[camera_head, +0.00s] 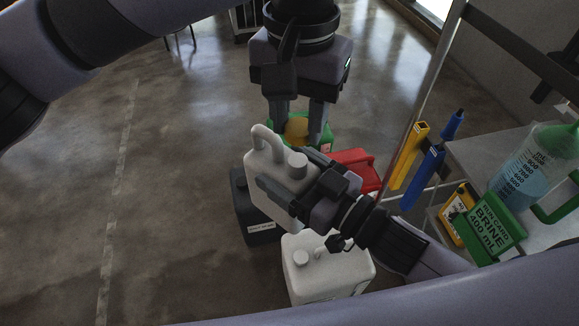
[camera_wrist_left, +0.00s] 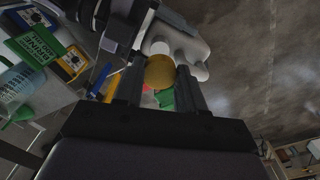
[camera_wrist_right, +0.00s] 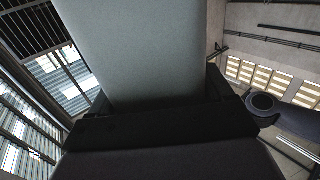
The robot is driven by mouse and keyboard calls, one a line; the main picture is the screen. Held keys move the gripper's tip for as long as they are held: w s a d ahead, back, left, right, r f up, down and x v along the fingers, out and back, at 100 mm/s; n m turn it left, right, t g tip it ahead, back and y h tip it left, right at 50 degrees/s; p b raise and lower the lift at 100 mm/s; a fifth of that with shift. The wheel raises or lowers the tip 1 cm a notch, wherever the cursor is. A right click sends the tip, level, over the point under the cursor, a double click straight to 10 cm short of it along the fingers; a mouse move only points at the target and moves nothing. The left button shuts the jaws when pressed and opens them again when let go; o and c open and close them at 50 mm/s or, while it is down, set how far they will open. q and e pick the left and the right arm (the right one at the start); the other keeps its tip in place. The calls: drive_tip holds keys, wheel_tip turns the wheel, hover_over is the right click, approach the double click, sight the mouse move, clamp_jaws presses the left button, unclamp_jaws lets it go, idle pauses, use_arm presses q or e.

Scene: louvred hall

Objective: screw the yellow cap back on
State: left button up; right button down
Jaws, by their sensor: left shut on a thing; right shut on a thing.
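The yellow cap (camera_head: 297,130) is held between the fingers of my left gripper (camera_head: 298,122), which is shut on it. The cap also shows in the left wrist view (camera_wrist_left: 160,71). My right gripper (camera_head: 292,180) is shut on a pale jerrycan (camera_head: 262,172) with a handle and a pale round neck or cap (camera_head: 298,160). This can is lifted and tilted, nearer the head camera than the yellow cap. It fills the middle of the right wrist view (camera_wrist_right: 145,50). The cap appears apart from the held can's neck. The cap's underside is hidden.
On the floor are a dark can (camera_head: 262,228), a white can (camera_head: 325,270), a red can (camera_head: 355,165) and a green can (camera_head: 327,128). At right, a bench (camera_head: 475,150) carries a beaker (camera_head: 530,175) and a green card reading "RUN CARD BRINE 400 mL" (camera_head: 492,225). Left floor is clear.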

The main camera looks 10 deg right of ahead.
sight(297, 161)
use_arm(q)
drive_tip(key=shift+f, duration=1.5)
drive_tip(key=shift+s, duration=0.1)
drive_tip(key=shift+f, duration=0.85)
drive_tip(key=shift+f, duration=0.6)
